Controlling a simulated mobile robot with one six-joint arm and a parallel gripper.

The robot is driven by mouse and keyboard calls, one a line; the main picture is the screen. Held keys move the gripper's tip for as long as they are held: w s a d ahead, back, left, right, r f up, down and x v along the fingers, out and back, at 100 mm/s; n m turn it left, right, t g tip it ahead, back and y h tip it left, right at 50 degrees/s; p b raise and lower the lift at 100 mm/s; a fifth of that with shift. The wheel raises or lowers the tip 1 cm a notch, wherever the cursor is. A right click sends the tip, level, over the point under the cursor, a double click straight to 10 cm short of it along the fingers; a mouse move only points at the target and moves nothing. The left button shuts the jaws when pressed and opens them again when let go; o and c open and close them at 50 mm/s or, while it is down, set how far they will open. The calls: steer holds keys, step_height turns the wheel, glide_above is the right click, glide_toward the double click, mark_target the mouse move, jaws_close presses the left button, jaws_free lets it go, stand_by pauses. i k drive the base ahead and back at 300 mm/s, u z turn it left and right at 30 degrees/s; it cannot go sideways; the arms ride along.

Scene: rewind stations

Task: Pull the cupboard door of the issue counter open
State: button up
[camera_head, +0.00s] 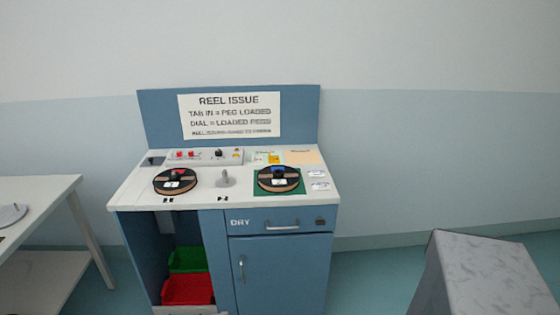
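The issue counter (145,195) stands in the middle of the head view, with a white top and blue body. Its blue cupboard door (285,275) is at the lower right, below a drawer (262,224) marked DRY. The door looks shut. A vertical metal handle (242,268) sits near the door's left edge. The bottom of the door is cut off by the frame. My gripper is not in view.
Two reels (175,181) and (279,178) and a peg (225,180) stand on the counter top. Red (187,290) and green bins (187,259) sit in the open bay left of the door. A white table (45,190) is left; a grey marbled block (485,265) stands right. Floor shows between the counter and block.

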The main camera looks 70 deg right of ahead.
mark_target(285, 274)
steer(key=u, duration=0.35)
steer(key=k, duration=0.2)
steer(key=z, duration=2.3)
steer(key=i, duration=1.05)
steer(key=z, duration=0.35)
